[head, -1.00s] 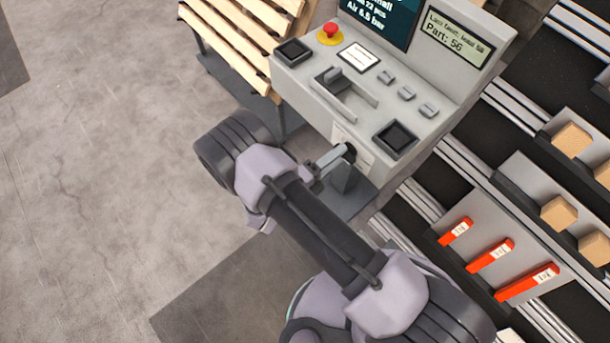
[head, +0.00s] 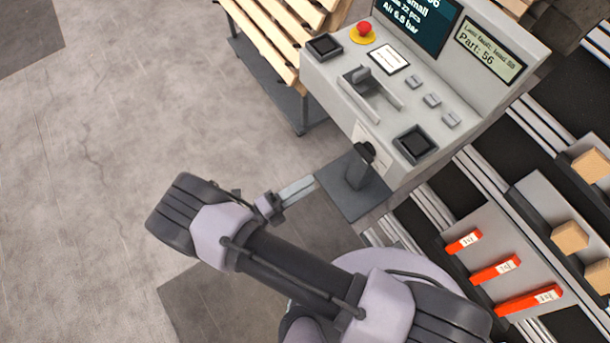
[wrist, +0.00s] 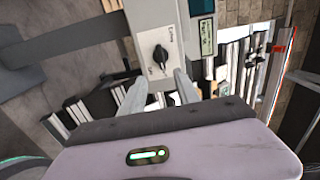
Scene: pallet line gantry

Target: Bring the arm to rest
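My arm stretches across the bottom of the head view, its wrist at the left. My gripper (head: 308,184) points right toward the grey console, with a gap of floor between it and the console's post. In the wrist view my gripper (wrist: 160,80) shows two pale fingers, spread apart with nothing between them. Beyond the fingers is a black rotary knob (wrist: 160,56) on the light front face of the console. In the head view the console (head: 345,95) stands at upper centre, and the knob's front face is mostly hidden.
The console carries a red emergency button (head: 364,29), a lever slot, several small buttons and screens. A wooden slatted pallet (head: 270,40) stands behind it to the left. Open floor lies left.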

